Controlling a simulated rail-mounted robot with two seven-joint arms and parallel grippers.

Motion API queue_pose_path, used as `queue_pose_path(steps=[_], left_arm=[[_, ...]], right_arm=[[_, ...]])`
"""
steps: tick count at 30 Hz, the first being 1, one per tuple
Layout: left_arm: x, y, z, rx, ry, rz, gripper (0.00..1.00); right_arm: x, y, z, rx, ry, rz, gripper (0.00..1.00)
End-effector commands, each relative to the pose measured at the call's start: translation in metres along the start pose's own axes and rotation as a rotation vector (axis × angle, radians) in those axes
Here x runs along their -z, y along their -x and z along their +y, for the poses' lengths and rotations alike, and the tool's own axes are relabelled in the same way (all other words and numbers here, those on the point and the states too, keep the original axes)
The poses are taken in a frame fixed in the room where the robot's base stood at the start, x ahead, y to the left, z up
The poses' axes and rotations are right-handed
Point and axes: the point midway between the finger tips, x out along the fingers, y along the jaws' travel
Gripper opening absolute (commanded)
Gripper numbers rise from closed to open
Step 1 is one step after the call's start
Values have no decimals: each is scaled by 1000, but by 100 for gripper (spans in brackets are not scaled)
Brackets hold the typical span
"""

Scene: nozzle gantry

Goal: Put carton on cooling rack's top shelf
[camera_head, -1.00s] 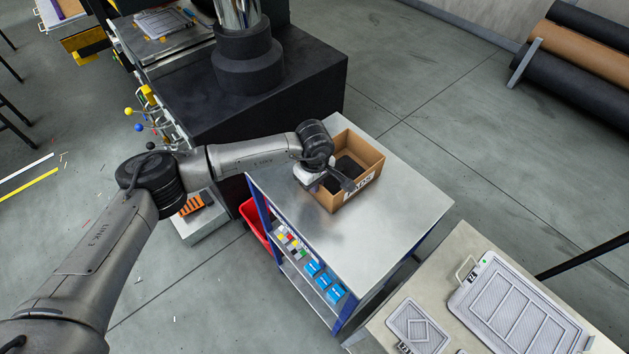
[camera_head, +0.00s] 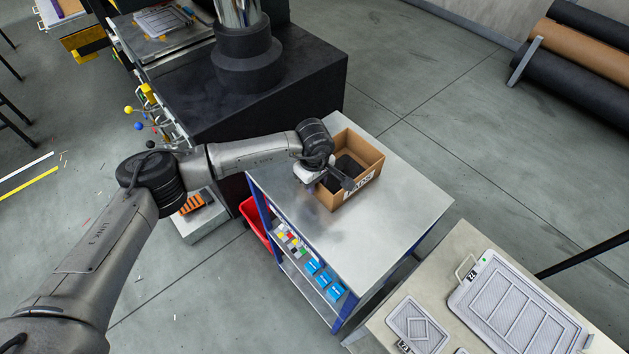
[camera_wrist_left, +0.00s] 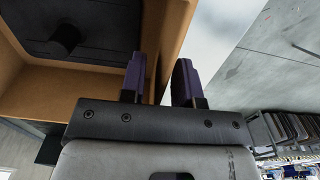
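The carton (camera_head: 368,157) is an open-topped brown box with a printed label on one side and dark contents. It stands upright on the metal top of a cart (camera_head: 395,215). My left gripper (camera_head: 345,183) is at the carton's near left wall. In the left wrist view, the two dark purple fingers (camera_wrist_left: 160,82) stand apart on either side of the carton's wall (camera_wrist_left: 172,25), one inside and one outside. A light gap shows between the wall and the outer finger. My right gripper is not in view. I cannot identify the cooling rack in these views.
The cart's lower shelf holds blue boxes (camera_head: 324,281) and small coloured items. A dark machine block (camera_head: 270,100) stands behind, to the left. A pale table (camera_head: 395,335) with ribbed panels (camera_head: 515,308) is at the lower right. The cart top right of the carton is clear.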

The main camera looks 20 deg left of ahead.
Motion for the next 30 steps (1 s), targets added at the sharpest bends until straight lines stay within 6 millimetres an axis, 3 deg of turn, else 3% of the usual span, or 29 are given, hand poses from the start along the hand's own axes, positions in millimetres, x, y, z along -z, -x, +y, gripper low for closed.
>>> queue_pose_path(steps=[18,24,30], left_arm=[[0,100,0,-3,0,1,30],[0,116,0,-2,0,1,30],[0,120,0,-1,0,0,30]], right_arm=[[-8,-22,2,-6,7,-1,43],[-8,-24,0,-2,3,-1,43],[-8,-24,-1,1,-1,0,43]])
